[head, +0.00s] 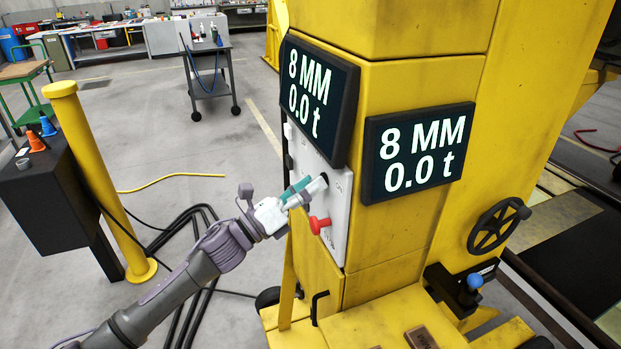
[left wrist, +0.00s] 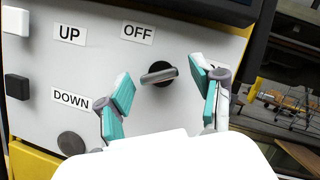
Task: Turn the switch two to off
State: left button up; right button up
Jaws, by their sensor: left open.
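A rotary switch (left wrist: 159,73) with a grey handle on a dark round base sits on a white control panel (left wrist: 85,75), below and right of the OFF label (left wrist: 138,33). Its handle lies nearly level, slightly tilted. My left gripper (left wrist: 167,97) is open, with one teal-padded finger on each side of the switch, apart from the handle. In the head view my left gripper (head: 303,190) is at the panel (head: 338,215) on the yellow column and partly hides the switch. A label beside the right finger is mostly hidden. My right gripper is not in view.
A red knob (head: 319,224) sticks out below my left gripper. UP and DOWN labels (left wrist: 70,99) are on the panel.

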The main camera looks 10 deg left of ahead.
pick_arm(q)
jog(key=shift+w+d, duration=0.1)
jog(key=shift+w, duration=0.05)
jog(key=shift+c, duration=0.2)
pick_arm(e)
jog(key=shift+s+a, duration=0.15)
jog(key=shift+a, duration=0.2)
pick_arm(q)
jog(key=c, duration=1.1)
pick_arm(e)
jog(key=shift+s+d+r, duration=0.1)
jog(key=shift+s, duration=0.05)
